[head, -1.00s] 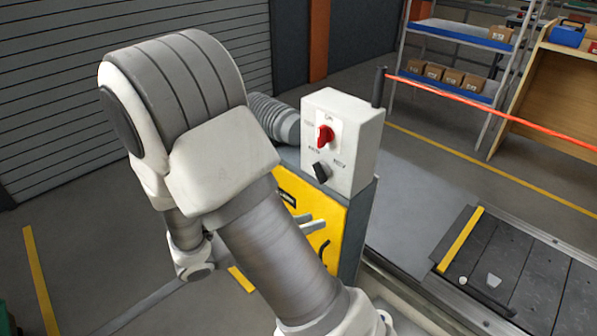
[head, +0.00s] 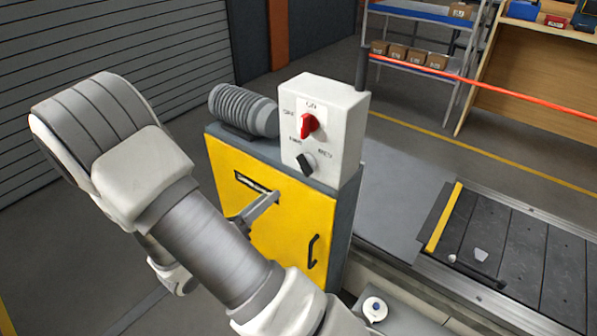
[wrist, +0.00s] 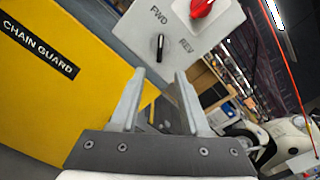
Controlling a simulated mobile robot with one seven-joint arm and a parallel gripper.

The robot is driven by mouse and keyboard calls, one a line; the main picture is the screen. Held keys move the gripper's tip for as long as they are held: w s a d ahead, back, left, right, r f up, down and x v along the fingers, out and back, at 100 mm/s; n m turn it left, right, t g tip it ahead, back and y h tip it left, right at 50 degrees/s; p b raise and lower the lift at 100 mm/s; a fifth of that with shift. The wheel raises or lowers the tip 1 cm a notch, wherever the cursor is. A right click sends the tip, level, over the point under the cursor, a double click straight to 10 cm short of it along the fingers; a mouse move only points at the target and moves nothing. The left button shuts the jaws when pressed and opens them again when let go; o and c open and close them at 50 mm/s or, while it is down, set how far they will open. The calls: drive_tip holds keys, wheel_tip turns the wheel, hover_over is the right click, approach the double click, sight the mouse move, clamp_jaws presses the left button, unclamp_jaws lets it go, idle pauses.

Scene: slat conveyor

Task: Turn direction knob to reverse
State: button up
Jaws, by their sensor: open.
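The direction knob (head: 307,163) is a small black knob low on the white control box (head: 350,120), between the FWD and REV labels. In the wrist view the knob (wrist: 160,47) has a pale line and its long axis runs up toward FWD. My gripper (wrist: 160,78) is open and empty, its fingertips short of the knob, which shows just beyond the gap between them. In the head view my gripper (head: 262,206) is below and left of the knob, in front of the yellow panel, partly hidden by my arm.
A red switch (head: 309,125) sits above the knob on the same box. The yellow chain guard (head: 285,225) with a black handle stands below it, and a ribbed motor (head: 243,109) to its left. The slat conveyor (head: 520,250) runs at right.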

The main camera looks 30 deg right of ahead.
sight(301, 169)
drive_tip(key=b+x, duration=0.2)
drive_tip(key=x, duration=1.1)
clamp_jaws()
